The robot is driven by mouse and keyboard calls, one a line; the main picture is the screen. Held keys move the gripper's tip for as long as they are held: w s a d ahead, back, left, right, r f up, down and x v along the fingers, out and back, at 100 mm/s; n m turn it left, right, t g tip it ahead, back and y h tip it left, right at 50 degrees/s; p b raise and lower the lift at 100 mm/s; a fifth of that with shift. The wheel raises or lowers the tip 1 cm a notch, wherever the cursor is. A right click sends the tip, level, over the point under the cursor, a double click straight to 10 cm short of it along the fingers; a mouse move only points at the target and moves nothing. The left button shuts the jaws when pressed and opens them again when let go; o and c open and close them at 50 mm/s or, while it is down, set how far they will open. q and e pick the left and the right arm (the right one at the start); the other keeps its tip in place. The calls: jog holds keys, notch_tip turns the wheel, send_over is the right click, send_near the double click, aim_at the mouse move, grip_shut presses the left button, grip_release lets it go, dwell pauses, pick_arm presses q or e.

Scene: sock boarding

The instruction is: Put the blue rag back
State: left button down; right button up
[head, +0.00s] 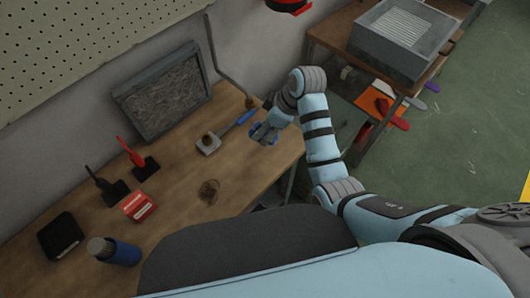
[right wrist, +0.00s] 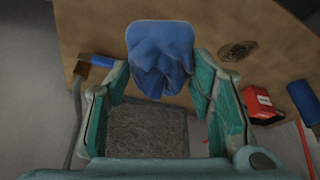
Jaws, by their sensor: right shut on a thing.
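The blue rag (right wrist: 160,52) hangs bunched between the fingers of my right gripper (right wrist: 160,82) in the right wrist view. In the head view my right gripper (head: 266,131) is over the right end of the wooden workbench, shut on the rag, of which only small blue bits show. The fingers hide part of the rag, and I cannot tell its exact height above the bench. My left gripper is not in view.
A blue-handled tool (head: 238,121) lies on the workbench (head: 185,195) beside the gripper. A framed grey panel (head: 165,93) leans at the back. A red box (head: 138,206), a blue bottle (head: 115,251) and a black box (head: 60,235) stand left. A side table holds a grey bin (head: 403,40).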

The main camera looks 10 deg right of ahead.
notch_tip(320, 180, down, 14)
jog(key=b, duration=0.2)
jog(key=shift+b, duration=0.3)
jog(key=shift+c, duration=0.4)
jog(key=o, duration=0.8)
jog(key=shift+c, duration=0.2)
jog(key=o, duration=0.3)
jog(key=shift+w, duration=0.1)
jog(key=shift+o, duration=0.2)
jog(key=shift+r, duration=0.15)
jog(key=p+v, duration=0.3)
jog(key=v, duration=0.9)
